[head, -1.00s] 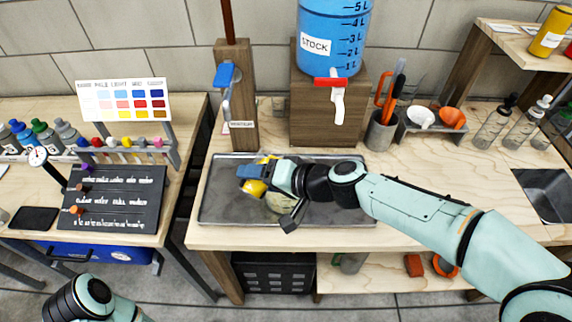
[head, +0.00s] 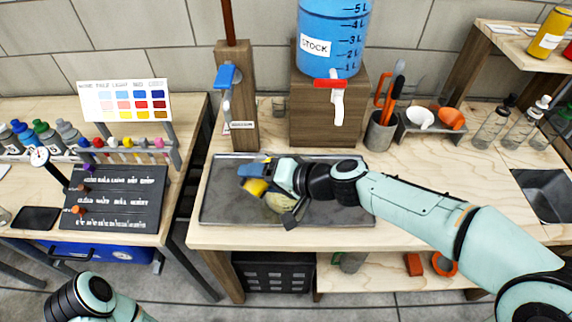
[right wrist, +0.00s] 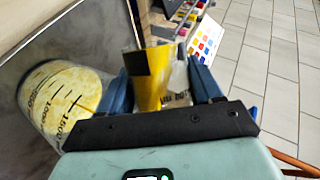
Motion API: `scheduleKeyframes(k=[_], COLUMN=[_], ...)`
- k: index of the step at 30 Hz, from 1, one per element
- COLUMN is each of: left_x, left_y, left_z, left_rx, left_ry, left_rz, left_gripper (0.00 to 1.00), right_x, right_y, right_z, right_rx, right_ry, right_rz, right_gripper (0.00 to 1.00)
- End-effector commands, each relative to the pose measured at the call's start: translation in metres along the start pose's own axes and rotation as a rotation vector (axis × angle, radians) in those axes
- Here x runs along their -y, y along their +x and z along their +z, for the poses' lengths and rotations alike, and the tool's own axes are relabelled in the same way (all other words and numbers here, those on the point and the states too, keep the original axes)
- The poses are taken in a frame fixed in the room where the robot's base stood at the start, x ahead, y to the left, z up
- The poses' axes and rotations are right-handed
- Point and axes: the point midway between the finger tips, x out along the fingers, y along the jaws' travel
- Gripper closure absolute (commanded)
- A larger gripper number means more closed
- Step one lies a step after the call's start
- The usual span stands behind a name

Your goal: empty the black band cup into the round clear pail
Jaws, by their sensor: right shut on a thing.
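My right gripper (head: 262,174) is over the metal tray on the middle bench, its blue fingers shut on a yellow cup (head: 254,187). In the right wrist view the cup (right wrist: 160,78) sits between the fingers (right wrist: 158,88), with a black patch and a partly readable label; it looks tilted. The round clear pail (head: 281,202) is on the tray, partly hidden by my gripper. In the right wrist view the pail (right wrist: 60,98) has black volume marks and pale yellow contents, beside the cup. Whether anything is flowing is unclear. My left gripper is out of view.
The metal tray (head: 222,205) lies at the bench front. A blue stock tank (head: 330,40) on a wooden block (head: 318,112) stands behind it. A tool cup (head: 381,132), funnels (head: 451,118) and bottles (head: 492,128) are to the right. The bench front right is clear under my arm.

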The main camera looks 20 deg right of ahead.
Motion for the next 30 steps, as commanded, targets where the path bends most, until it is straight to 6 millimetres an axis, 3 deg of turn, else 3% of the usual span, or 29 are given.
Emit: scheduleKeyframes(k=[30], left_x=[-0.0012], left_y=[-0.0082], left_z=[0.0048], left_rx=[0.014], left_ry=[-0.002], left_rz=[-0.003], left_gripper=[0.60], right_x=[0.0043], right_y=[-0.0024], right_z=[-0.0018], right_rx=[0.026], right_ry=[0.063], right_rz=[-0.023], right_gripper=[0.72])
